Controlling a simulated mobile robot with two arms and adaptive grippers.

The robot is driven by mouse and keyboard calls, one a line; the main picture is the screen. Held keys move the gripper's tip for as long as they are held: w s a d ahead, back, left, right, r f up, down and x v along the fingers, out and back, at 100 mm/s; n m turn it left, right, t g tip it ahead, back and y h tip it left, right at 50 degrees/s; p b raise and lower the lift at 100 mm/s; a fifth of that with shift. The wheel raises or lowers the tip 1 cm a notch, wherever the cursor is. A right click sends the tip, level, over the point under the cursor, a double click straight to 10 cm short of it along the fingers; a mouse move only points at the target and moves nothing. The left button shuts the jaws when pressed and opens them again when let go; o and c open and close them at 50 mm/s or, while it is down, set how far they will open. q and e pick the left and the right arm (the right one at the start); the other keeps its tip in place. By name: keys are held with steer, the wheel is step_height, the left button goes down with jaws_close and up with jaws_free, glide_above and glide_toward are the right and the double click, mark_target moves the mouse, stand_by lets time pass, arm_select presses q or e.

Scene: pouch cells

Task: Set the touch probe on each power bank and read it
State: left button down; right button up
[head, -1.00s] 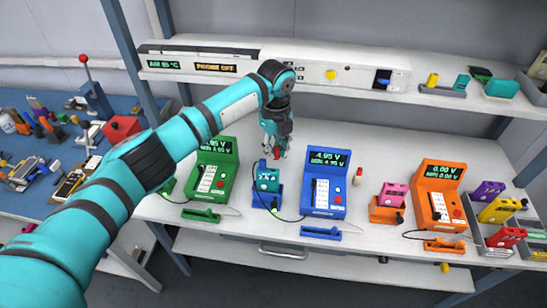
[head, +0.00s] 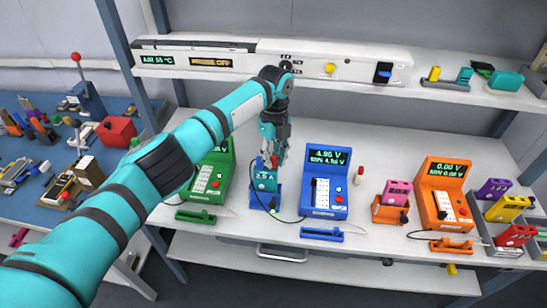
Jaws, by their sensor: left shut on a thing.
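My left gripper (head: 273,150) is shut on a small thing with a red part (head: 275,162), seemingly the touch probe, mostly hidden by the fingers. It is directly above the teal power bank (head: 265,181), which stands in a blue cradle (head: 265,201); I cannot tell whether the held thing touches it. The blue meter (head: 324,184) beside it shows about 4.95 V. A pink power bank (head: 396,193) sits in an orange cradle (head: 388,213), and the orange meter (head: 441,190) shows 0.00 V. The green meter (head: 208,183) is partly hidden behind my arm. My right gripper is not in view.
A small red-topped piece (head: 358,175) stands on the white bench. Purple, yellow and red power banks (head: 505,209) fill a grey tray at right. Blue (head: 321,234), green and orange bars lie along the front edge with cables. A shelf (head: 420,85) overhangs the back.

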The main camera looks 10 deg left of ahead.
arm_select(q)
steer(key=shift+s+f, duration=0.1)
steer(key=shift+f, duration=0.4)
stand_by(0.6)
stand_by(1.7)
steer(key=shift+w+r+p, duration=0.2)
steer(key=shift+r+p, duration=0.7)
steer(key=shift+r, duration=0.6)
steer(key=shift+w+r+p, duration=0.2)
steer(key=shift+r+p, duration=0.7)
steer(key=shift+r, duration=0.6)
